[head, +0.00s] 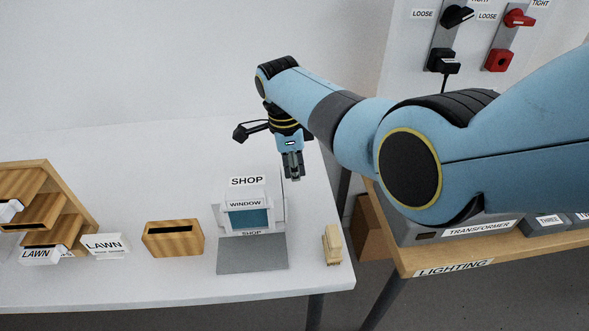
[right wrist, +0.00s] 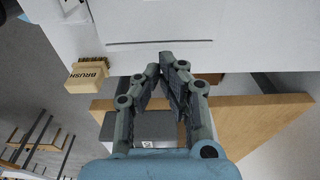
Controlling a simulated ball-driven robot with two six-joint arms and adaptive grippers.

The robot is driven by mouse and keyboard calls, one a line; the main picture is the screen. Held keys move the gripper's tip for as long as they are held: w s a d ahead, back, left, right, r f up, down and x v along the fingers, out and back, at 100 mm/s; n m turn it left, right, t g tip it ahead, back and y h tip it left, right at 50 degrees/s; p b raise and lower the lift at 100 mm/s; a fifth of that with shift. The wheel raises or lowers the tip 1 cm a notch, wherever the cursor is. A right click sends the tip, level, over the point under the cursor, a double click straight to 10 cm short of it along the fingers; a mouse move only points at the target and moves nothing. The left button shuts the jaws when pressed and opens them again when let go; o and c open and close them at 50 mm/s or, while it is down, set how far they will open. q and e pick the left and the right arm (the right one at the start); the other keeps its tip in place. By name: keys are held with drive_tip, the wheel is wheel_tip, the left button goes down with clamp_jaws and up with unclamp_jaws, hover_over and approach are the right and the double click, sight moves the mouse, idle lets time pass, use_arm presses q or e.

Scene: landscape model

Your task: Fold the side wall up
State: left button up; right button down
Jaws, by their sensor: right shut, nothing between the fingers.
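The shop model (head: 247,203) is a small white building with "SHOP" and "WINDOW" labels and a blue pane, behind a grey plate (head: 252,255). White panels show at its sides. I cannot tell clearly which is the side wall or how it is tilted. My right gripper (head: 294,178) points down just behind and right of the shop. In the right wrist view its fingers (right wrist: 166,62) are together and hold nothing. A thin dark line crosses the white surface in front of them. My left gripper is not in view.
A brush (head: 332,244) lies right of the shop near the table's edge; the wrist view shows it too (right wrist: 88,75). The table (head: 140,160) behind is clear. A lighting bench (head: 455,262) stands right.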

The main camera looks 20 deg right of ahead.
wheel_tip(320, 180, up, 9)
drive_tip(key=p, duration=0.2)
drive_tip(key=s+d+f+n+t, duration=0.1)
drive_tip(key=s+d+f+n, duration=0.15)
drive_tip(key=s+n, duration=0.4)
drive_tip(key=s+d+f+n+t, duration=0.15)
drive_tip(key=s+d+n, duration=0.25)
drive_tip(key=s, duration=0.6)
drive_tip(key=s+r+n+t, duration=0.1)
drive_tip(key=s+r+n, duration=0.3)
drive_tip(key=s+n, duration=0.3)
drive_tip(key=s+r+n+t, duration=0.1)
drive_tip(key=s+r+n, duration=0.35)
drive_tip(key=s, duration=0.45)
drive_tip(key=s+d+f+g+b, duration=0.15)
drive_tip(key=f+b, duration=0.35)
drive_tip(key=f, duration=1.4)
drive_tip(key=s+d+f+b, duration=0.15)
drive_tip(key=f+b, duration=0.35)
drive_tip(key=f, duration=1.4)
drive_tip(key=s+f+g+b, duration=0.1)
drive_tip(key=s+f+b, duration=0.2)
drive_tip(key=s+f, duration=0.5)
drive_tip(key=s+f+b, duration=0.4)
drive_tip(key=s+f, duration=0.5)
drive_tip(key=f, duration=0.4)
drive_tip(key=shift+d+f+m+g+y, duration=0.3)
drive_tip(key=shift+d+f+g, duration=0.05)
drive_tip(key=shift+f+g, duration=0.05)
